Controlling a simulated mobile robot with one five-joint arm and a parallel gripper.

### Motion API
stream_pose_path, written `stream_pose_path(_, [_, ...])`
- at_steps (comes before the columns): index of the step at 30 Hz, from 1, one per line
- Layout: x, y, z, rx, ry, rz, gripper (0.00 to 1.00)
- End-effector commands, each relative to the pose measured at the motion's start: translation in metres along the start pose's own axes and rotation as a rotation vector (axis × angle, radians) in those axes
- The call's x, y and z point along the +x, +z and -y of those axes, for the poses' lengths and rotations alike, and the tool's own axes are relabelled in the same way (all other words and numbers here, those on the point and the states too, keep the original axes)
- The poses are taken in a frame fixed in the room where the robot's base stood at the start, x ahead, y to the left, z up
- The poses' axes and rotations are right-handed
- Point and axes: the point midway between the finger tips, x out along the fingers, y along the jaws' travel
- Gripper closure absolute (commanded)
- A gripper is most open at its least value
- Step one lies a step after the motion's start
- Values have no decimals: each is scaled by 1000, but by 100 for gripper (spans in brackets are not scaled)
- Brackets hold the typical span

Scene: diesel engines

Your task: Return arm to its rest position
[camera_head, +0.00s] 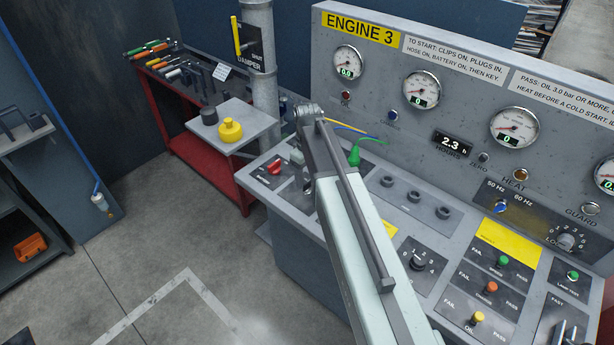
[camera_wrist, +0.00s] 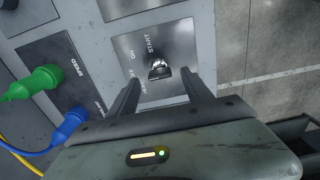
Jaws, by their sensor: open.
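My arm (camera_head: 352,230) reaches out over the console desk (camera_head: 290,215), its far end above the desk's left part. In the wrist view my gripper (camera_wrist: 160,82) is open, its two dark fingers apart with nothing held. A key switch (camera_wrist: 160,70) on a plate marked START and ON shows between and just beyond the fingertips; I cannot tell whether they touch the plate. A green plug (camera_wrist: 46,78) and a blue plug (camera_wrist: 73,122) with cables are left of the fingers. In the head view the gripper is largely hidden by the arm.
The upright ENGINE 3 gauge panel (camera_head: 460,50) stands behind the desk. A green plug (camera_head: 354,155) and a red knob (camera_head: 275,167) flank the arm's end. A small grey shelf (camera_head: 240,118) holds a yellow item (camera_head: 230,130). Open floor (camera_head: 140,235) lies to the left.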

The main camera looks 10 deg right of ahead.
Motion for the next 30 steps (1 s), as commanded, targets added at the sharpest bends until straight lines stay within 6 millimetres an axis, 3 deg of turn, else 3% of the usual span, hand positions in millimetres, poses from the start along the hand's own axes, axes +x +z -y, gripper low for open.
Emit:
stream_pose_path(1, [-21,0,0,0,0,0,42])
stream_pose_path(3, [-33,1,0,0,-1,1,42])
stream_pose_path(8, [-45,1,0,0,-1,1,42])
stream_pose_path(21, [-41,0,1,-1,-1,1,42])
stream_pose_path(25, [-25,2,4,-3,-1,1,42])
stream_pose_path(30, [0,50,42,63,0,1,42])
